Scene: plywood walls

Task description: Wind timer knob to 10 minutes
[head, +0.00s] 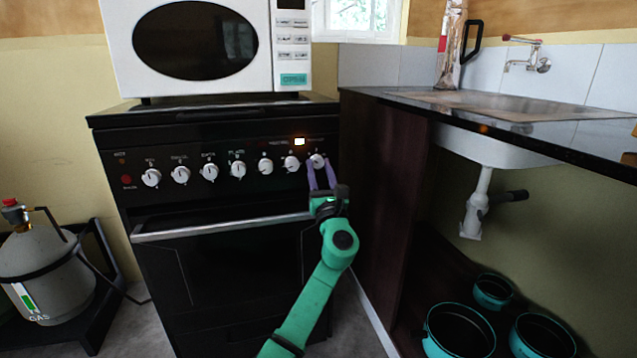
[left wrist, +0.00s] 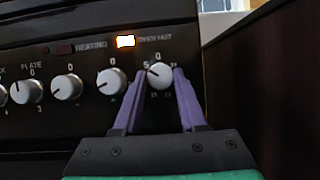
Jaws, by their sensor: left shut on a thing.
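The rightmost white knob (head: 317,160) on the black stove panel has numbers around it, and I take it as the timer knob. It also shows in the left wrist view (left wrist: 160,76), with its pointer line turned toward the upper left. My left gripper (head: 320,166) has purple fingers, one on each side of this knob, shut on it; they show in the left wrist view (left wrist: 156,84). The small markings around the knob are too blurred to read fully. My right gripper is in neither view.
Several other white knobs (head: 238,169) line the panel to the left. An orange light (head: 299,142) glows above. The oven handle (head: 220,228) runs below. A dark cabinet side (head: 375,190) stands close on the right. A white microwave (head: 290,60) sits on top.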

